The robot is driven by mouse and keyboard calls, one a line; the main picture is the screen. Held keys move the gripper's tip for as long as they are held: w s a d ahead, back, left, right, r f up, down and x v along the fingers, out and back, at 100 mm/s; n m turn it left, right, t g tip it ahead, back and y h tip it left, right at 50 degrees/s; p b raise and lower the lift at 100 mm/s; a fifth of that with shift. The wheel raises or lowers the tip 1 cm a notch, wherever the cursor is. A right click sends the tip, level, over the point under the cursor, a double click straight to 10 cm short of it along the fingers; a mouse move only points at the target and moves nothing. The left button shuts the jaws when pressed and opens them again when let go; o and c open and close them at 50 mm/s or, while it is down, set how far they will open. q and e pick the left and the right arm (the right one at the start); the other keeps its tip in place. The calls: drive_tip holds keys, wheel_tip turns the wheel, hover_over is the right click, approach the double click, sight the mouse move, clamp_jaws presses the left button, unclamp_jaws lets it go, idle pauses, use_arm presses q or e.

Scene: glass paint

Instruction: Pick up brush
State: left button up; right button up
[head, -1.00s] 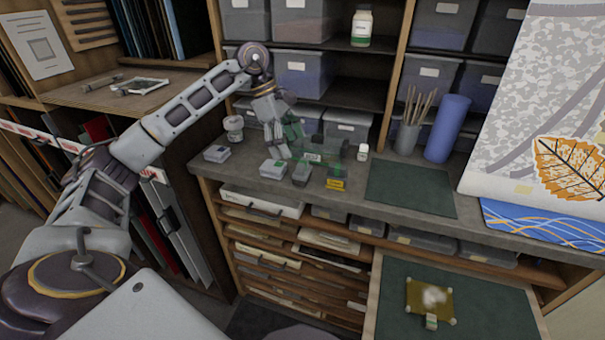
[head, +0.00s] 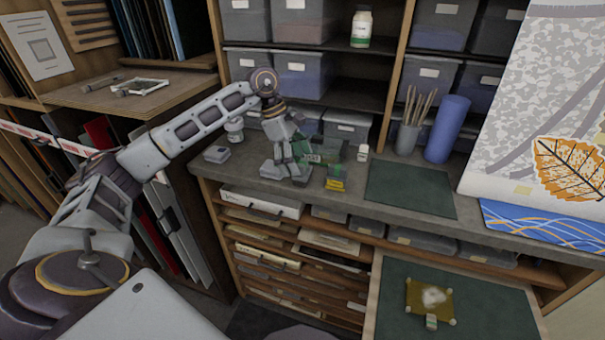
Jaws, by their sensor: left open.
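Several thin brush-like sticks (head: 420,104) stand upright in a grey cup (head: 407,138) at the back of the counter, right of centre. My left gripper (head: 287,174) is open, pointing down over the counter among small grey blocks, well left of the cup. It partly covers a grey block (head: 270,169) and a green translucent object (head: 304,155). I cannot tell whether it touches any of them. Its fingertips are small and hard to make out. My right gripper is not in view.
A blue roll (head: 447,129) stands right of the cup. The dark green mat (head: 410,188) is bare. Storage bins (head: 303,74) fill the shelves behind.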

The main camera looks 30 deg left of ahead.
sight(303, 170)
use_arm(q)
drive_tip(key=shift+w+x, duration=0.15)
drive_tip(key=shift+x, duration=0.85)
drive_tip(key=shift+w+x, duration=0.15)
drive_tip(key=shift+x, duration=0.9)
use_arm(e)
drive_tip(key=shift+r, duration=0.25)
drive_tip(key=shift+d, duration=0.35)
